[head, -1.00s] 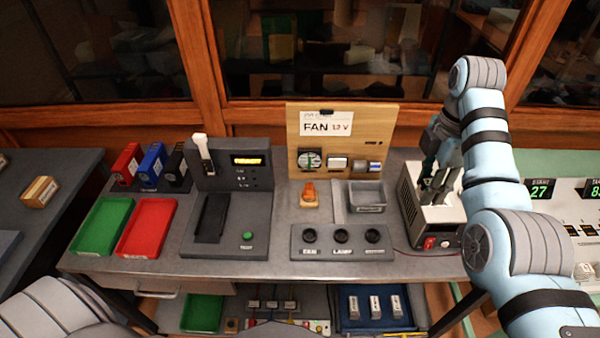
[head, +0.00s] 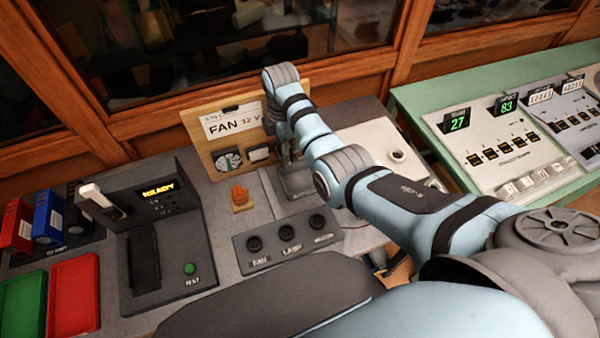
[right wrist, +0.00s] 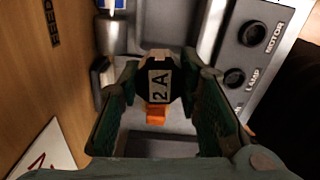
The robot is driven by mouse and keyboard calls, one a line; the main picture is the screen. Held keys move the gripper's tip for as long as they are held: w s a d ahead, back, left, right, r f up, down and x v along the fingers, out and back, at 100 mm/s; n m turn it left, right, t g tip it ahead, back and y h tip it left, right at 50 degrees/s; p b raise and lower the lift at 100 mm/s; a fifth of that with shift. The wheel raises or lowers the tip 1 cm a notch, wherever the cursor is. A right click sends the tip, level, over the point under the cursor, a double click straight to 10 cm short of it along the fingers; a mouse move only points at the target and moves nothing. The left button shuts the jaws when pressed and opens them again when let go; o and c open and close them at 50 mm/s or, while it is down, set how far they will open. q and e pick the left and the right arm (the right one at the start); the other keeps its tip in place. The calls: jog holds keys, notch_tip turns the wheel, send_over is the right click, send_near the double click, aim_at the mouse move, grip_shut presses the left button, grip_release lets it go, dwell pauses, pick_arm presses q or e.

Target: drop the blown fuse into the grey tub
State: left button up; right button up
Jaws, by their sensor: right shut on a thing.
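My right gripper (head: 289,158) hangs over the grey tub (head: 298,186), on the bench below the FAN board. The fuse sits between the two green-padded fingers. In the head view my arm and gripper hide the fuse and part of the tub. My left gripper is out of view.
An orange piece (head: 240,197) stands on the bench left of the tub. A panel of dark sockets (head: 288,238) lies in front of it. The FAN board (head: 232,130) rises behind. A tester reading READY (head: 160,235) and a red tray (head: 74,295) are to the left.

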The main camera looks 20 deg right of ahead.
jog(key=m, duration=0.1)
send_over(306, 184)
notch_tip(306, 184, down, 4)
notch_tip(306, 184, down, 6)
jog(key=b, duration=0.3)
jog(key=shift+s, duration=0.1)
jog(key=shift+f+b, duration=0.25)
jog(key=shift+b, duration=0.35)
jog(key=shift+r, duration=0.1)
jog(key=o, duration=1.2)
jog(key=shift+r, duration=0.1)
